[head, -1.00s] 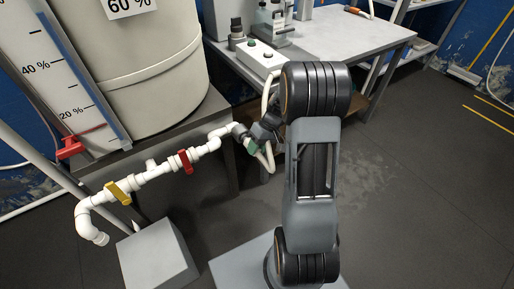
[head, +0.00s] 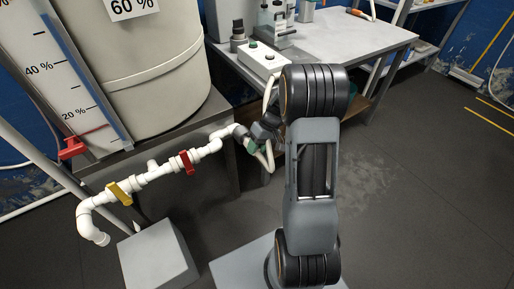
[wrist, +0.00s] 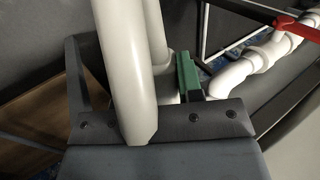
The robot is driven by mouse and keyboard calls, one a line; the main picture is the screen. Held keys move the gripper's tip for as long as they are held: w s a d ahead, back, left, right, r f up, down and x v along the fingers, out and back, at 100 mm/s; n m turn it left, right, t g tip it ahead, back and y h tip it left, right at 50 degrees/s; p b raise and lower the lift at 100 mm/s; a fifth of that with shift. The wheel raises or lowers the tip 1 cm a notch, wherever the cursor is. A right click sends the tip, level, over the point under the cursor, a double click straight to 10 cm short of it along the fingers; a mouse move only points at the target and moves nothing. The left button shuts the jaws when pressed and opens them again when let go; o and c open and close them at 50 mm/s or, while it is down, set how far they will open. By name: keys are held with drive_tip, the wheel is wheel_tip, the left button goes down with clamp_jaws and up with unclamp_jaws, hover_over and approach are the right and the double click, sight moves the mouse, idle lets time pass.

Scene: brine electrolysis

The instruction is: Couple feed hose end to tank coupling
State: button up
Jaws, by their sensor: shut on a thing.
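A white feed hose (head: 269,95) hangs behind my arm and loops down past my gripper (head: 257,144). In the wrist view the hose (wrist: 124,70) crosses close up, between a dark finger on the left and a finger with a green pad on the right. My gripper (wrist: 135,78) is shut on the hose. The tank coupling (head: 239,131) is at the right end of the white pipe, right beside the gripper. The hose end is mostly hidden by the fingers, so I cannot tell whether it touches the coupling.
The white pipe (head: 153,175) carries a yellow valve (head: 119,193) and a red valve (head: 187,162). The large beige tank (head: 155,70) stands on a dark stand. A grey table (head: 350,45) with a white button box (head: 263,61) is behind. Open floor lies to the right.

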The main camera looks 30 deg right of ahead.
drive_tip(key=shift+w, duration=0.1)
idle(0.3)
drive_tip(key=o, duration=1)
drive_tip(key=shift+d+r, duration=0.1)
